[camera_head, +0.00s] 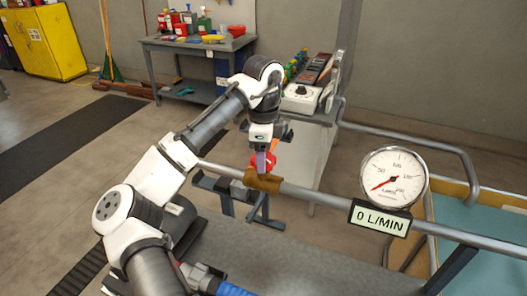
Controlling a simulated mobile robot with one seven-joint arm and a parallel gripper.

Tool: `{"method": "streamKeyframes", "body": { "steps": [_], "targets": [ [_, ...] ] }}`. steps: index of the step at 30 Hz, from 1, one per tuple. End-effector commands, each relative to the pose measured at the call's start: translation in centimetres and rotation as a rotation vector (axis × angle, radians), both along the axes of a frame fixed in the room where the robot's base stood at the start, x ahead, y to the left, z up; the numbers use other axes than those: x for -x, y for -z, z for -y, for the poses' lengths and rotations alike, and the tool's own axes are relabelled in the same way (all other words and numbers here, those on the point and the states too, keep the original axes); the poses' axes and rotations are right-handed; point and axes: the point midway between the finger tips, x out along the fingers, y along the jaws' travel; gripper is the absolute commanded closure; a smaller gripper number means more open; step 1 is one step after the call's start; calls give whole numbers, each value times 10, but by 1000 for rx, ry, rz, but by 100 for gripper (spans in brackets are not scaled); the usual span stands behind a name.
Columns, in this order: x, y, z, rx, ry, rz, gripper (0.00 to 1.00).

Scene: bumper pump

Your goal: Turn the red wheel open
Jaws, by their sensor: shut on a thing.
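The red wheel (257,164) sits on top of a brass valve body (262,181) on the grey pipe, near the middle of the head view. My gripper (264,160) comes down from above and is shut on the red wheel. Its fingers hide part of the wheel, so the wheel's turn angle is hard to see. A round gauge (394,177) on the pipe to the right has its red needle pointing to the lower left. The display (380,217) below it reads 0 L/MIN.
The pipe (325,199) runs from the valve to the lower right. A control cabinet (308,150) stands behind the valve. A workbench (195,45) with bottles and a yellow cabinet (45,42) stand at the back. Open floor lies at the left.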

Motion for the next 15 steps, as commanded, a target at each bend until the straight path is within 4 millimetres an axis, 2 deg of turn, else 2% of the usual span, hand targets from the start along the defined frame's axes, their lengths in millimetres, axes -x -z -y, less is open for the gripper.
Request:
{"method": "streamKeyframes", "body": {
  "steps": [15],
  "targets": [
    [0,-1,-1,-2,-490,3,65]
  ]
}}
